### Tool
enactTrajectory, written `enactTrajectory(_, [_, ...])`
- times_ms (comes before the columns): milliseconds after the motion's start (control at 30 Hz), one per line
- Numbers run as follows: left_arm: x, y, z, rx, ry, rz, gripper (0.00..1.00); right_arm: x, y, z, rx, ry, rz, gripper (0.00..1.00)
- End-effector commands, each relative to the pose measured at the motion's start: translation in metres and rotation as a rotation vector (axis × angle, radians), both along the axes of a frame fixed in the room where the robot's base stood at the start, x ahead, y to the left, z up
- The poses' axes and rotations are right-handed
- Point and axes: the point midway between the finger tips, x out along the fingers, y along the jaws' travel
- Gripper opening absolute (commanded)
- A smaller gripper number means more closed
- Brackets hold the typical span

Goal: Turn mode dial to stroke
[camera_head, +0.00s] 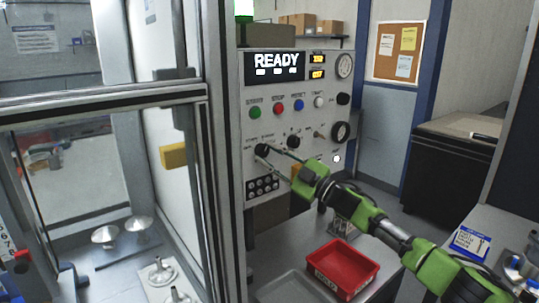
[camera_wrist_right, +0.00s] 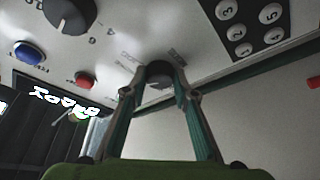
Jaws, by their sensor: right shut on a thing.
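A small dark dial (camera_head: 262,149) sits on the left side of the grey control panel (camera_head: 318,98), above a black keypad. My right gripper (camera_head: 270,156) reaches it from the lower right, with its fingertips at the dial. In the right wrist view, the dial (camera_wrist_right: 159,71) is between the two fingertips of my right gripper (camera_wrist_right: 160,84), which is shut on it. Small labels stand on the panel around the dial, too blurred to read. The dial's pointer direction cannot be told. My left gripper is not in view.
The display (camera_head: 276,67) above reads READY. Another black dial (camera_head: 293,142) and a row of coloured buttons are close by. A keypad (camera_head: 262,187) lies just below. A red tray (camera_head: 342,268) stands on the bench in front. A glazed machine enclosure frame (camera_head: 216,130) borders the panel at left.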

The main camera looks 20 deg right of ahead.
Motion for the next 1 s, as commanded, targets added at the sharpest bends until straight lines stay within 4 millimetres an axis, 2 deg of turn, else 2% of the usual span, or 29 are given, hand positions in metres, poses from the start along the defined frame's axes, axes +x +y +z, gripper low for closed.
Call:
enactTrajectory(467, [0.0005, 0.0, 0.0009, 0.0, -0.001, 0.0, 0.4, 0.0, -0.0002, 0.0, -0.016, -0.006, 0.0, 0.05])
enactTrajectory(500, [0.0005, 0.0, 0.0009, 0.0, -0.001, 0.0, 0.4, 0.0, -0.0002, 0.0, -0.016, -0.006, 0.0, 0.31])
enactTrajectory(567, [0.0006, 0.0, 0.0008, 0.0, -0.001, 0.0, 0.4, 0.0, -0.0002, 0.0, -0.015, -0.006, 0.0, 0.43])
enactTrajectory(1000, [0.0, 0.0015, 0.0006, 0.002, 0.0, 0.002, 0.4, -0.0057, -0.0059, -0.0034, -0.015, -0.003, -0.002, 0.43])
